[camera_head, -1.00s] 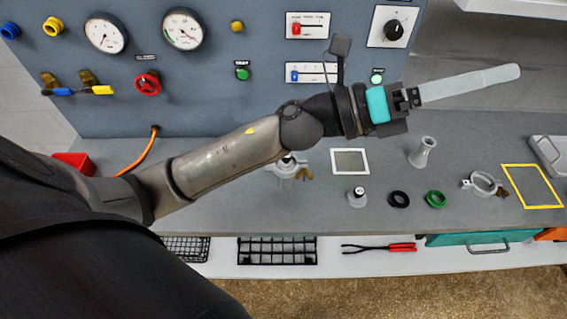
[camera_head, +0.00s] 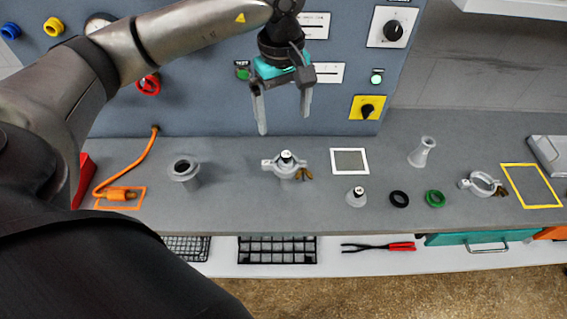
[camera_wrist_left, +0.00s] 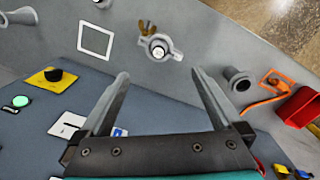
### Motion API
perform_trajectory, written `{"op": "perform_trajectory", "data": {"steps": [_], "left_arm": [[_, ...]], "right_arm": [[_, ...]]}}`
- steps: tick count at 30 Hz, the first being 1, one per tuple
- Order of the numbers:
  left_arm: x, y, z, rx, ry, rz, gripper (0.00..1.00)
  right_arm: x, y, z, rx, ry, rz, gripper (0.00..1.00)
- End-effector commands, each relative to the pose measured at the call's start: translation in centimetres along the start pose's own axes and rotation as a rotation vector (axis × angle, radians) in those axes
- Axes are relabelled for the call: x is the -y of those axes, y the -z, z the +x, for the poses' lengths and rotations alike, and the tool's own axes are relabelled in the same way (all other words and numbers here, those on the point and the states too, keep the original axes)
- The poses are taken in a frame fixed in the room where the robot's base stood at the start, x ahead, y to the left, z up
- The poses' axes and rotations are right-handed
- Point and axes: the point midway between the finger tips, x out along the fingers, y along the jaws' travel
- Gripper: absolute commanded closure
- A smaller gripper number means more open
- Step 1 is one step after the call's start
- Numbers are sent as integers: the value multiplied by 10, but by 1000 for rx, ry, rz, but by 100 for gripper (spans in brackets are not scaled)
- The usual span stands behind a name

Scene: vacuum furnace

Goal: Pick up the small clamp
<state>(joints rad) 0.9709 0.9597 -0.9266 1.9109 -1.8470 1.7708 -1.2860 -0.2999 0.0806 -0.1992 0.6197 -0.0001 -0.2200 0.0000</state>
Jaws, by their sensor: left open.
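A second grey ring clamp (camera_head: 466,184) with a brass wing nut lies on the bench at the right, beside the yellow outline. I cannot tell for sure which one is the small clamp. My left gripper (camera_head: 283,122) is open and empty, fingers pointing down, above and behind the first clamp. Its spread fingers (camera_wrist_left: 161,73) also show in the left wrist view.
A flanged port (camera_head: 184,171) stands left of the first clamp. A white-framed square (camera_head: 350,161), a small capped fitting (camera_head: 356,197), a black ring (camera_head: 399,199), a green ring (camera_head: 435,198) and a grey flared tube (camera_head: 422,152) are to its right. The control panel (camera_head: 215,110) rises behind.

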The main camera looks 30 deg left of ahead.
Motion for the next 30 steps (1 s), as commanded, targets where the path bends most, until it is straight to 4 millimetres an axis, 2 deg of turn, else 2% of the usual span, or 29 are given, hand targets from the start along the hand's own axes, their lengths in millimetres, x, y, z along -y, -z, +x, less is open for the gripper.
{"op": "perform_trajectory", "data": {"steps": [4,12,15,22,30], "left_arm": [[3,3,21,-8,14,-1,0],[3,2,77,-5,12,-1,0],[2,2,90,-5,10,-1,0],[1,2,106,-4,9,0,0],[-2,2,143,-4,9,-2,0]], "right_arm": [[0,0,-1,0,0,0,50],[0,0,-4,0,0,0,50],[0,0,-4,0,0,0,50],[0,0,-6,0,1,-1,50],[0,1,-10,0,1,-1,50]]}}
